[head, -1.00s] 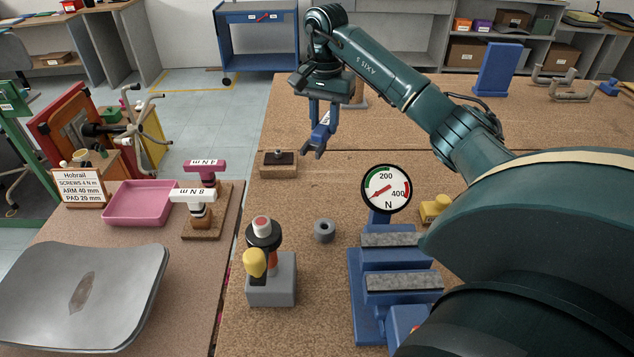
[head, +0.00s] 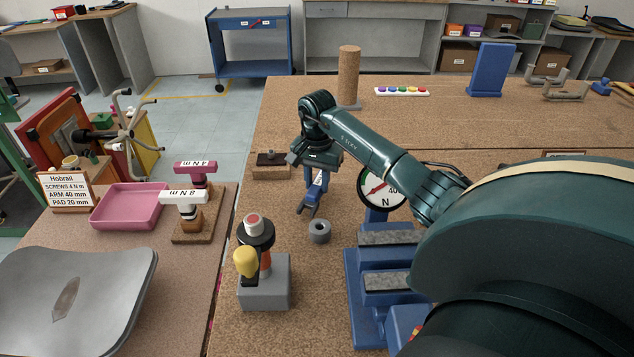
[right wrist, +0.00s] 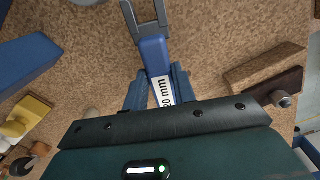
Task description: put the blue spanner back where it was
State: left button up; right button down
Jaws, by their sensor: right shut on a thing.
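The blue spanner (head: 313,197) is in my right gripper (head: 317,176), hanging with its grey open jaw down, above the bench. In the right wrist view, the spanner's blue handle (right wrist: 153,55) sits between the fingers of my right gripper (right wrist: 160,88), with a white label ending in "0 mm" partly covered. The spanner's forked grey jaw points away from the gripper and seems clear of the bench. In the head view it is just behind a grey ring (head: 319,231). My left gripper is not in view.
A dark-topped wooden block (head: 272,158) lies left of the gripper. A dial gauge (head: 384,187) on a blue fixture (head: 366,308) stands close right. The far bench has a cork post (head: 348,75) and free room.

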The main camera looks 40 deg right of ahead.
aim_at(317, 184)
jog(key=shift+f, duration=0.55)
jog(key=shift+f, duration=0.15)
jog(key=c, duration=1.1)
grip_release()
jog(key=shift+c, duration=0.2)
notch_tip(317, 184, up, 12)
jog(key=b, duration=0.1)
jog(key=shift+r+b, duration=0.2)
jog(key=shift+b, duration=0.15)
